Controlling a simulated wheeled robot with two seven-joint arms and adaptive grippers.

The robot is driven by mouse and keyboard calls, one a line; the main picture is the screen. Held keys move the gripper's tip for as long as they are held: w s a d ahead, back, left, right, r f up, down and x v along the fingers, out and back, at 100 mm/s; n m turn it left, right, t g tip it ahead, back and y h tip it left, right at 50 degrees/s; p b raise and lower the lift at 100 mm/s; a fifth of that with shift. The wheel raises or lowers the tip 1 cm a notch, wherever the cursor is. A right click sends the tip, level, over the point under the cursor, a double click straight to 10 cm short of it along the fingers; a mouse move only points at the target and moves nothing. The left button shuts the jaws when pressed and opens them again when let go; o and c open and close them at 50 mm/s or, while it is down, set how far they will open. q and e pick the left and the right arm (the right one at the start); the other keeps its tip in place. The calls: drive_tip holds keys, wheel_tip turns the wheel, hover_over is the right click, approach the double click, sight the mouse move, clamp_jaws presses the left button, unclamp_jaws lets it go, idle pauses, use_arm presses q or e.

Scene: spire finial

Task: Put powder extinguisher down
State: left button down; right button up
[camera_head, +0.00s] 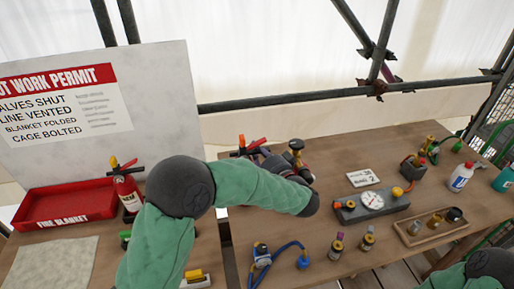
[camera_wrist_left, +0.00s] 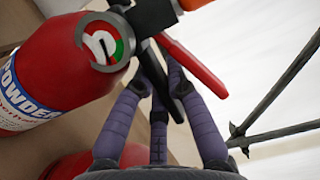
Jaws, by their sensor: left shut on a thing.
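The powder extinguisher (camera_wrist_left: 45,75) is a red cylinder with a white and blue POWDER label, a round gauge and a red lever. It fills the left of the left wrist view. My left gripper (camera_wrist_left: 165,85) has its purple fingers shut around the black and red handle at its top. In the head view, red and orange handle parts (camera_head: 251,147) show beside my left gripper (camera_head: 285,165); my green-sleeved arm hides the body below. I cannot tell whether its base touches the table. My right gripper is out of view.
Another red extinguisher (camera_head: 127,190) stands by a red fire blanket tray (camera_head: 70,203) at left. A gauge block (camera_head: 372,204), small bottles and a wooden tray (camera_head: 432,227) occupy the right table (camera_head: 330,220). A permit board stands behind.

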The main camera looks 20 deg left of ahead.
use_arm(q)
drive_tip(key=shift+f, duration=0.25)
drive_tip(key=shift+f, duration=0.1)
drive_tip(key=c, duration=1.3)
unclamp_jaws()
drive_tip(key=shift+f, duration=0.1)
drive_tip(key=shift+o, duration=0.2)
